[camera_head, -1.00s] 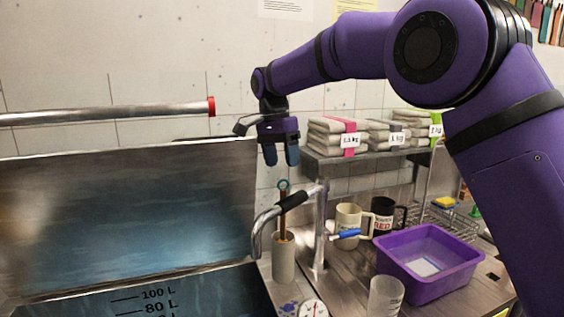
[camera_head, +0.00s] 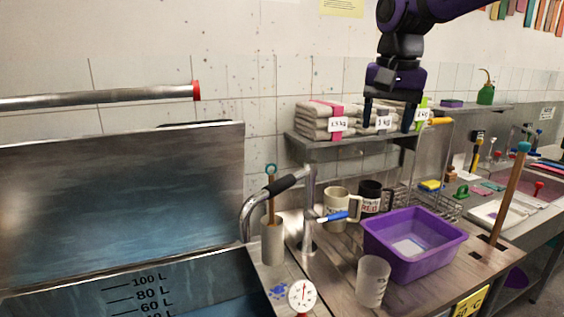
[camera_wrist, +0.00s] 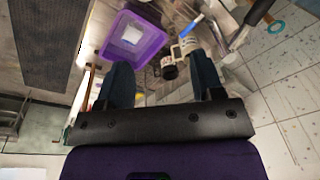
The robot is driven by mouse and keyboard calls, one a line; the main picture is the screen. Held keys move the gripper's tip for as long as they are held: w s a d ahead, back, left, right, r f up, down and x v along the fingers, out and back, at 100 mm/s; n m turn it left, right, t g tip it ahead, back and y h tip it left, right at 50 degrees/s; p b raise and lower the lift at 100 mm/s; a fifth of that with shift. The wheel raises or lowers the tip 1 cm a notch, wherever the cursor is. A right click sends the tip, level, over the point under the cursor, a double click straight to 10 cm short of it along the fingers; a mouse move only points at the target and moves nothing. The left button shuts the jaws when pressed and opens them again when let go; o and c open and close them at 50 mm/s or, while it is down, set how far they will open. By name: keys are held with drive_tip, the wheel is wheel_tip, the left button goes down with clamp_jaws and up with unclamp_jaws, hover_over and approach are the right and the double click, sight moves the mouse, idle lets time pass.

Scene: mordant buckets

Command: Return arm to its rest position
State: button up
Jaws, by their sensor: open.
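My gripper (camera_head: 388,122) hangs at the upper right of the head view, fingers pointing down, in front of the shelf of folded cloth bundles. Its two fingers are apart and nothing is between them. In the wrist view my gripper (camera_wrist: 163,82) also shows spread fingers, with the counter beyond. My purple arm reaches in from the top right of the head view.
A shelf (camera_head: 345,146) holds cloth bundles (camera_head: 325,118). Below are a purple basin (camera_head: 440,270), mugs (camera_head: 340,210), a clear beaker (camera_head: 373,283), a tap (camera_head: 308,225) and a brush in a holder (camera_head: 272,243). A large tank (camera_head: 120,200) with a raised lid stands left.

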drive_tip(key=s+d+f+n+t, duration=0.1)
drive_tip(key=s+d+f, duration=0.2)
drive_tip(key=s, duration=0.4)
drive_tip(key=s+d+f+n+t, duration=0.1)
drive_tip(key=s+d+f, duration=0.1)
drive_tip(key=s+d, duration=0.2)
drive_tip(key=s+d+f+n+t, duration=0.1)
drive_tip(key=s+d+f, duration=0.2)
drive_tip(key=s, duration=0.8)
drive_tip(key=shift+d+f+n+t, duration=0.3)
drive_tip(key=shift+d+f+n, duration=0.1)
drive_tip(key=shift+d, duration=0.3)
